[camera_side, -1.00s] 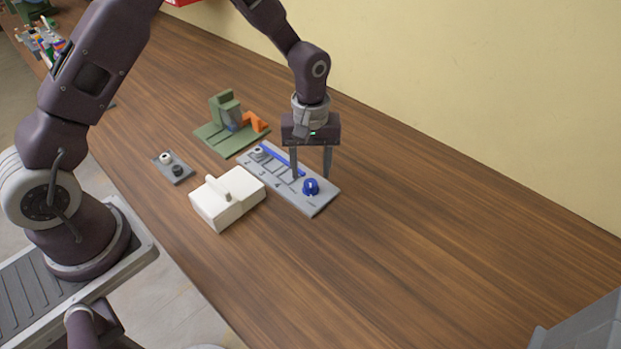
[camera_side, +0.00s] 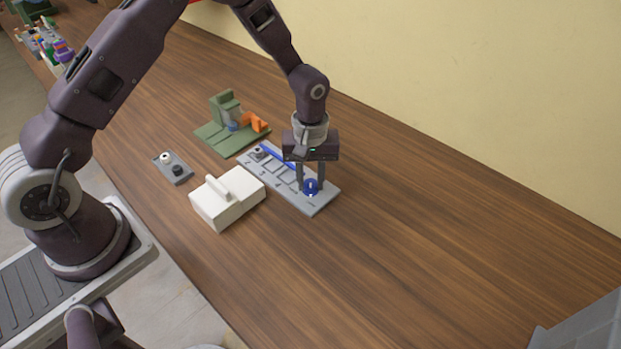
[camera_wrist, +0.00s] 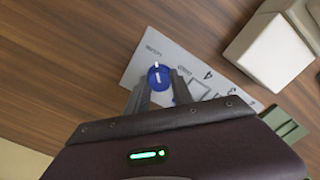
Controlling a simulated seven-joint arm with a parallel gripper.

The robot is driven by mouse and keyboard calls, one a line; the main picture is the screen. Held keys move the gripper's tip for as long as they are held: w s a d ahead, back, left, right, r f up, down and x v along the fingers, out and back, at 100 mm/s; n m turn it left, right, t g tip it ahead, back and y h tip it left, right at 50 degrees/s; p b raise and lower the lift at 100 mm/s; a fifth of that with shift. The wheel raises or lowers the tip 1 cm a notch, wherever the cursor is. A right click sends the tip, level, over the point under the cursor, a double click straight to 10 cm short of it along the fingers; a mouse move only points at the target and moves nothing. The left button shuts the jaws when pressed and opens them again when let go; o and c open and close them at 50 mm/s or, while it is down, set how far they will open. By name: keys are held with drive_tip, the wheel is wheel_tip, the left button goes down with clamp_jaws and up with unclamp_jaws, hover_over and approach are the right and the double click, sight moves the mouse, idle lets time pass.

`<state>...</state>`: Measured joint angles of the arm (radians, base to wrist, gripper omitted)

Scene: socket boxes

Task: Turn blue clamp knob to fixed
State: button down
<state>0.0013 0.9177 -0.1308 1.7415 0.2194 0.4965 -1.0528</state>
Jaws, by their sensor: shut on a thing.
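The blue clamp knob (camera_side: 311,187) stands near the right end of the grey panel (camera_side: 318,207). In the wrist view the knob (camera_wrist: 158,77) is round and blue with a white pointer mark on top. My gripper (camera_side: 311,188) points down over the panel with its two fingers on either side of the knob, shut on it. In the wrist view the fingers (camera_wrist: 162,84) reach down at the knob's sides. A blue bar (camera_side: 278,158) lies along the panel's far part, partly hidden by my gripper.
A white box with a handle (camera_side: 228,204) stands just left of the panel. A green fixture with an orange part (camera_side: 229,127) is behind it. A small grey plate with two knobs (camera_side: 172,168) lies to the left.

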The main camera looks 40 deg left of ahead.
drive_tip(key=shift+m, duration=0.3)
drive_tip(key=m, duration=0.8)
drive_tip(key=shift+m, duration=0.3)
drive_tip(key=m, duration=0.4)
drive_tip(key=shift+d, duration=0.1)
drive_tip(key=m, duration=0.4)
drive_tip(key=shift+m, duration=0.5)
drive_tip(key=c, duration=1.1)
unclamp_jaws()
drive_tip(key=shift+r, duration=0.1)
